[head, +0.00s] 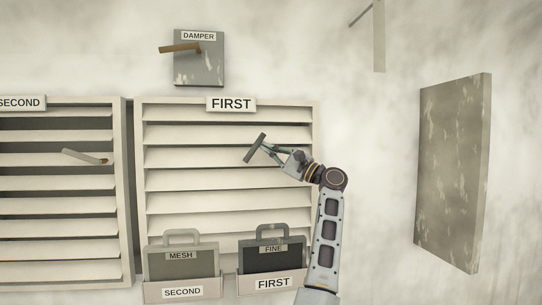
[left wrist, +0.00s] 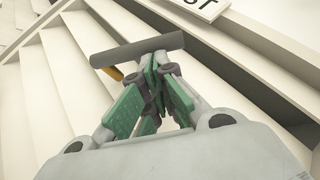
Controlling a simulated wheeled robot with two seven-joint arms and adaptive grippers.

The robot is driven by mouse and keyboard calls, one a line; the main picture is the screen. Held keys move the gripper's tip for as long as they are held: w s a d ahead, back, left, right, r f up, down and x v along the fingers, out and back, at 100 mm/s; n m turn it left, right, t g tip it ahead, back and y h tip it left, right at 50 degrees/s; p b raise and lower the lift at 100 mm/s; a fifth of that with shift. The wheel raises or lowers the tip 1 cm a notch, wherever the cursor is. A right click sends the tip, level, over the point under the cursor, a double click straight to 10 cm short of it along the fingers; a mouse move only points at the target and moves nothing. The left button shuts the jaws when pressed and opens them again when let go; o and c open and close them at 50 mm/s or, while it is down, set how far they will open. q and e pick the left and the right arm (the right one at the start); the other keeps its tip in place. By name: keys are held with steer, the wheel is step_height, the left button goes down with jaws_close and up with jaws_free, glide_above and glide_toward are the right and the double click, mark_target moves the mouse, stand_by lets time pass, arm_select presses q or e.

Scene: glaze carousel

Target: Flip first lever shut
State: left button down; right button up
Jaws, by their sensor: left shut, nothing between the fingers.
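The FIRST louver panel (head: 230,202) has cream slats with narrow gaps. Its lever, a dark grey bar (head: 256,148), stands tilted in front of the slats, leaning right at the top. In the left wrist view the bar (left wrist: 137,50) crosses at the fingertips, with a small brass piece behind it. My left gripper (head: 268,149) is shut and empty between its fingers. Its tips are at the bar's middle; I cannot tell whether they touch. My right gripper is not in view.
The SECOND louver (head: 55,217) at left has wider dark gaps and a pale lever (head: 84,157). A DAMPER plate (head: 199,65) hangs above. MESH (head: 180,262) and FINE (head: 272,254) screens sit in holders below. A grey panel (head: 452,170) stands at right, with bare wall between.

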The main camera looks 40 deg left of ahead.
mark_target(261, 138)
arm_select(q)
steer(key=r+n+h, duration=0.1)
steer(key=s+r+n+h+p, duration=0.1)
steer(key=a+r+n+h+p, duration=0.1)
steer(key=h, duration=0.1)
steer(key=shift+s+r+n, duration=0.1)
steer(key=shift+s+n, duration=0.15)
steer(key=shift+n, duration=0.05)
steer(key=shift+s+a+r+h+p, duration=0.1)
steer(key=shift+s+r+h+p, duration=0.05)
steer(key=shift+h+p, duration=0.2)
steer(key=shift+s+a+r+n+h+p, duration=0.2)
steer(key=shift+n+h+p, duration=0.1)
steer(key=shift+n, duration=0.2)
steer(key=shift+s+a+f, duration=0.1)
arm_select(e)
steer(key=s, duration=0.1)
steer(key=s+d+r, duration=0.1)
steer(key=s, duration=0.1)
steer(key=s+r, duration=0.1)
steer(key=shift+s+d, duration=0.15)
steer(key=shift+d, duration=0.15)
arm_select(q)
steer(key=shift+h, duration=0.25)
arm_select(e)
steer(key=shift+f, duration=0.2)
